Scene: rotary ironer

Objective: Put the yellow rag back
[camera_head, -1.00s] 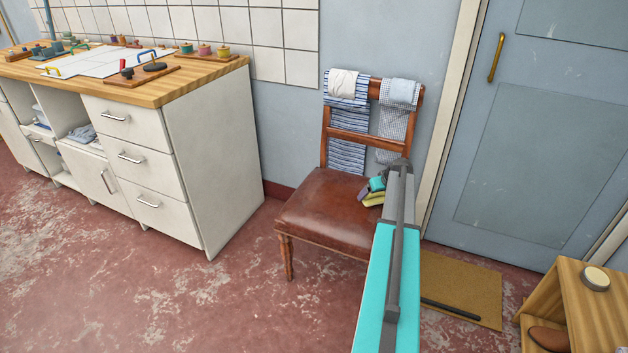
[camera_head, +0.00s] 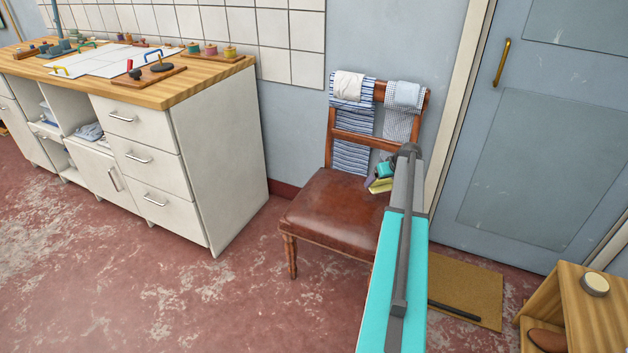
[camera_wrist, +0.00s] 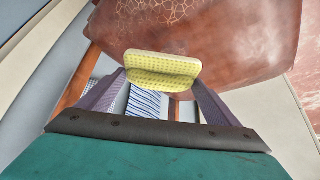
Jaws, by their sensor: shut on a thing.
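The yellow rag (camera_wrist: 162,69) is a folded, dotted pad between the fingers of my gripper (camera_wrist: 161,82) in the wrist view. My gripper is shut on it. In the head view my gripper (camera_head: 384,171) and the yellow rag (camera_head: 380,186) show small over the back right part of the brown chair seat (camera_head: 330,206). My arm hides part of the seat's right side. I cannot tell whether the rag touches the seat. The seat also shows behind the rag in the wrist view (camera_wrist: 220,35).
The chair back carries a striped cloth (camera_head: 351,152), a white cloth (camera_head: 348,85), a checked cloth (camera_head: 397,125) and a pale blue cloth (camera_head: 405,94). A white cabinet (camera_head: 220,155) with a wooden top stands left. A blue door (camera_head: 540,130) and wooden shelf (camera_head: 578,290) are right.

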